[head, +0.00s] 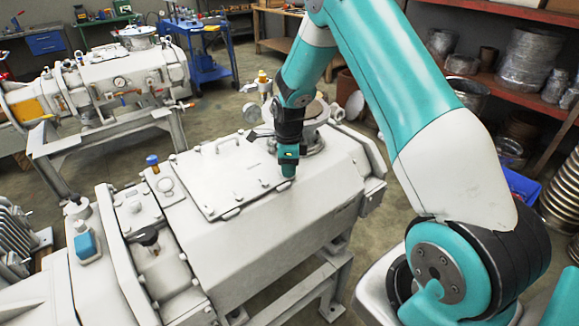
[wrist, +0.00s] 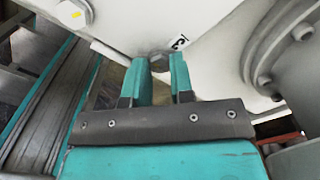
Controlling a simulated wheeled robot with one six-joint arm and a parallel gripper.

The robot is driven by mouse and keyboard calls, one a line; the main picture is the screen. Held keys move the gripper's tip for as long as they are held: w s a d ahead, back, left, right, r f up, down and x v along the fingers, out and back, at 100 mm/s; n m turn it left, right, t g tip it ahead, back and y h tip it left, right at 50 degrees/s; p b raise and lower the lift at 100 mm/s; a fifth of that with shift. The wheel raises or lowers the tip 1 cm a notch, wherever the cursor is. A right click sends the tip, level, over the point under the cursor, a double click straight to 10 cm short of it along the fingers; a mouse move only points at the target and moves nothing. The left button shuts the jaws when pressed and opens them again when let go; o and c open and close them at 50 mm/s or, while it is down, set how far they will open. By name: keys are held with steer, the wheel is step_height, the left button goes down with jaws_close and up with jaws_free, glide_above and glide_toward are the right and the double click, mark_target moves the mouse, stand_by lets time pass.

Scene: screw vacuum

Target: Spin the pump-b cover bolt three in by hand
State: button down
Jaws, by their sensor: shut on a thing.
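The pump-b cover bolt three (wrist: 159,60) is a grey hex head on the pale pump, seen in the wrist view. My gripper (wrist: 160,72) has its two teal fingers shut on it, one on each side. A small white label with a dark mark, not fully legible, sits just to the right. In the head view, my gripper (head: 288,174) points down at the right edge of the flat cover plate (head: 228,172) on the white pump housing (head: 270,225). The fingers hide the bolt there. How deep the bolt sits cannot be told.
A grey round flange (head: 308,135) stands close behind my gripper, and a ring of bolts (wrist: 262,80) shows in the wrist view. A handle (head: 226,143) rises from the cover. Another pump (head: 125,82) stands at the back left; shelves (head: 490,75) are at the right.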

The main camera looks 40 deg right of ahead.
steer(key=shift+w+r+m, duration=0.2)
steer(key=shift+w+m, duration=0.05)
steer(key=shift+m, duration=0.25)
steer(key=c, duration=1.1)
jaws_free()
steer(key=shift+o, duration=0.6)
steer(key=shift+s+f, duration=0.1)
steer(key=shift+s, duration=0.05)
step_height(320, 180, up, 17)
steer(key=b, duration=0.2)
steer(key=shift+r, duration=0.2)
